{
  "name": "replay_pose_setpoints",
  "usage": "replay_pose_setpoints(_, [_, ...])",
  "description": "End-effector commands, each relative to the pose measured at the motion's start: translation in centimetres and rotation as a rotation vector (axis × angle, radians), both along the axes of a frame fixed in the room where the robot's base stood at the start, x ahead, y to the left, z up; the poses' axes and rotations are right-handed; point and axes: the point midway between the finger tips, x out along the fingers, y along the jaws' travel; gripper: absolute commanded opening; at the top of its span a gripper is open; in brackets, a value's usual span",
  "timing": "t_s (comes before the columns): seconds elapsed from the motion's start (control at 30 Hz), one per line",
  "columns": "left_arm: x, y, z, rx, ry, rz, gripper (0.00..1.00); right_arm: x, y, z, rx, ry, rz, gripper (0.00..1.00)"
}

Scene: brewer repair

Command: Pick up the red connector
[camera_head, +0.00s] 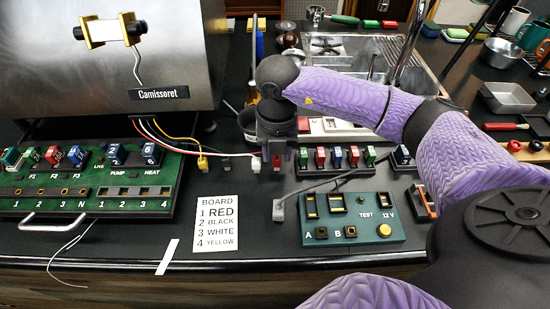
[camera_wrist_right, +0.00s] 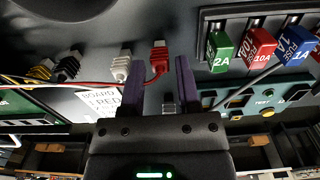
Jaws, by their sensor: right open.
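The red connector (camera_head: 277,162) sits on the dark worktop at the end of its red wire, directly below my right gripper (camera_head: 276,148) in the head view. In the right wrist view the red connector (camera_wrist_right: 158,58) shows between the two finger lines of my right gripper (camera_wrist_right: 160,75), which is open. I cannot tell how far its fingertips are above the connector. The white connector (camera_head: 256,163) lies just left of it; the grey-black connector (camera_head: 226,163) and the yellow connector (camera_head: 202,162) are further left. My left gripper is not in view.
A row of colored fuses (camera_head: 338,158) stands right of the gripper. A teal test board (camera_head: 352,233) and a grey lead plug (camera_head: 278,210) are in front. A printed card (camera_head: 216,235) lies left of them, beside the green fuse board (camera_head: 90,208). A sink (camera_head: 350,50) is behind.

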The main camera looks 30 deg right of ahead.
Motion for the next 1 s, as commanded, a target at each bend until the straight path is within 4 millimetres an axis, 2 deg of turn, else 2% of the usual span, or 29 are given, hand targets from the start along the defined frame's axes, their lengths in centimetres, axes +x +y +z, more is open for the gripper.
replay_pose_setpoints(0.03, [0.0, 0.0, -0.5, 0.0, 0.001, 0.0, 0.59, -0.1, 0.0, -1.2, 0.0, 0.004, 0.0, 0.41])
replay_pose_setpoints(0.1, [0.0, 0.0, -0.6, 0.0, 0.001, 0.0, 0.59, 0.0, 0.0, -1.9, 0.0, 0.002, 0.0, 0.41])
replay_pose_setpoints(0.33, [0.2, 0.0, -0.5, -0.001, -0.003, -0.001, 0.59, 0.0, 0.0, -2.1, 0.0, 0.0, 0.0, 0.41])
replay_pose_setpoints(0.37, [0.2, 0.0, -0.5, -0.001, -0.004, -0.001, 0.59, 0.0, 0.0, -2.1, 0.0, 0.0, 0.0, 0.37])
replay_pose_setpoints(0.53, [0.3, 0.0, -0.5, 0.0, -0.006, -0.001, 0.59, 0.0, 0.0, -2.0, 0.0, 0.0, 0.0, 0.01])
replay_pose_setpoints(0.87, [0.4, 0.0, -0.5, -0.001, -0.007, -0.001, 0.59, 0.0, 0.0, -2.0, 0.001, -0.001, 0.0, 0.0])
replay_pose_setpoints(0.93, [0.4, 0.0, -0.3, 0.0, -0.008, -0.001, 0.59, 0.0, 0.0, -1.5, 0.001, -0.002, 0.001, 0.0])
replay_pose_setpoints(1.0, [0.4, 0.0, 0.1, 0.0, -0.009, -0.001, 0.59, 0.1, 0.0, -0.1, 0.002, -0.004, 0.001, 0.0])
